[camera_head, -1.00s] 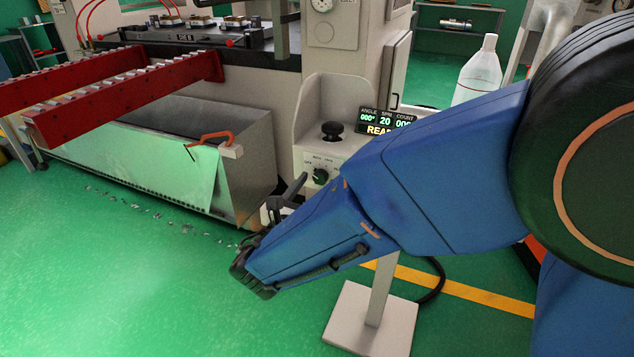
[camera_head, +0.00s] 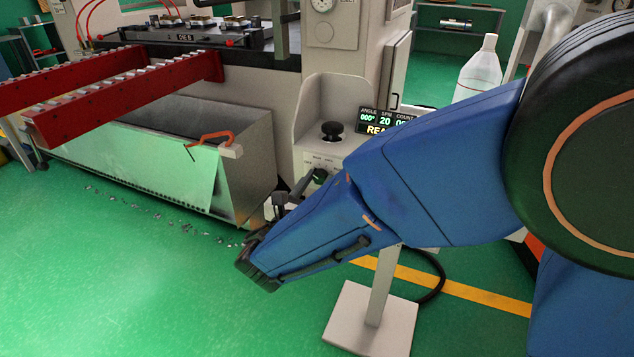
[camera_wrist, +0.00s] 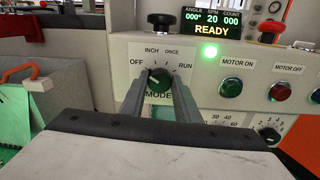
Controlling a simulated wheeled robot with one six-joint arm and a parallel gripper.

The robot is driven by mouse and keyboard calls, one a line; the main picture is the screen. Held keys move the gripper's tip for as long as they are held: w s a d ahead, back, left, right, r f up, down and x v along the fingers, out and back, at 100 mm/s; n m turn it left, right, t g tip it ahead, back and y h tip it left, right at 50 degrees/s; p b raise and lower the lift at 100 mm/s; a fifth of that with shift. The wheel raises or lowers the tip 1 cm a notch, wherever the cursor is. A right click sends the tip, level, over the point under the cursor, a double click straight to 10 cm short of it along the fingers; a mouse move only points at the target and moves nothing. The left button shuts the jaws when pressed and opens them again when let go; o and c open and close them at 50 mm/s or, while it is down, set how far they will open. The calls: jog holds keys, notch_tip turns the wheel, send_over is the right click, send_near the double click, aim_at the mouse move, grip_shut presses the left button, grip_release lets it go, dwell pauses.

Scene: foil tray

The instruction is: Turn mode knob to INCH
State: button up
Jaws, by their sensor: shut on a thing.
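The mode knob (camera_wrist: 160,78) is round and dark with a pale mark, on a white panel (camera_wrist: 118,70) lettered OFF, INCH, ONCE and RUN above the word MODE. The pale mark seems to lean to the upper left, toward the OFF and INCH side; I cannot tell the exact setting. My gripper (camera_wrist: 159,80) has one grey finger on each side of the knob and is shut on it. The fingers hide the knob's lower sides. In the head view the knob (camera_head: 320,175) shows just beyond my gripper (camera_head: 296,190), partly covered.
A black palm button (camera_wrist: 160,20) stands above the knob. A READY display (camera_wrist: 216,22), green button (camera_wrist: 231,88), red button (camera_wrist: 279,91) and red mushroom button (camera_wrist: 271,28) sit to its right. A metal bin (camera_head: 245,170) with an orange-handled tool (camera_head: 215,137) stands left.

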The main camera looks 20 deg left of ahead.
jog(key=m, duration=0.4)
jog(key=shift+m, duration=1.8)
jog(key=o, duration=1)
jog(key=shift+o, duration=0.2)
jog(key=s+a, duration=0.1)
jog(key=s, duration=1.6)
jog(key=shift+s+f, duration=0.2)
jog(key=shift+f, duration=0.05)
